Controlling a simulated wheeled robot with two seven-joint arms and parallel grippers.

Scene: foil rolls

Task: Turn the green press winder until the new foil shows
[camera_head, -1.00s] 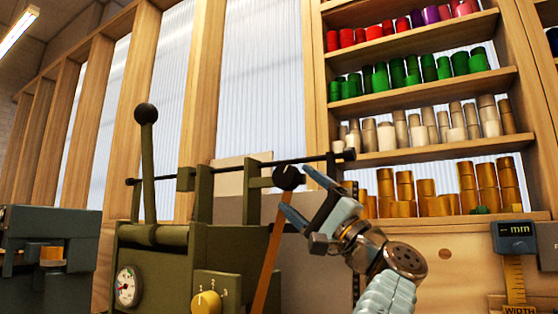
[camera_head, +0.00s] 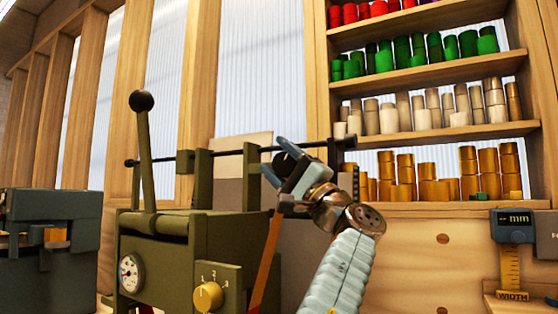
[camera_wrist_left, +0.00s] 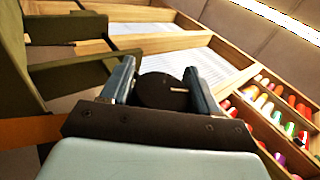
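The green press (camera_head: 190,250) stands left of centre in the head view, with a dial gauge, a yellow knob and an upright black-balled lever. A dark round winder knob (camera_head: 287,163) sits at the right end of its upper frame. My left gripper (camera_head: 277,158) is at this knob, with one finger on each side of it. In the left wrist view the dark knob (camera_wrist_left: 162,90) lies between the two fingers, which stand wide apart. I cannot tell whether they touch it. An orange-brown foil strip (camera_head: 267,260) runs down below the knob. My right gripper is not in view.
A shelf (camera_head: 430,135) with red, green, pale and gold rolls stands at the back right. A grey machine (camera_head: 50,265) is at the left edge. A width gauge marked "mm" (camera_head: 513,225) stands at the right. A thin dark bar (camera_head: 225,153) crosses above the press.

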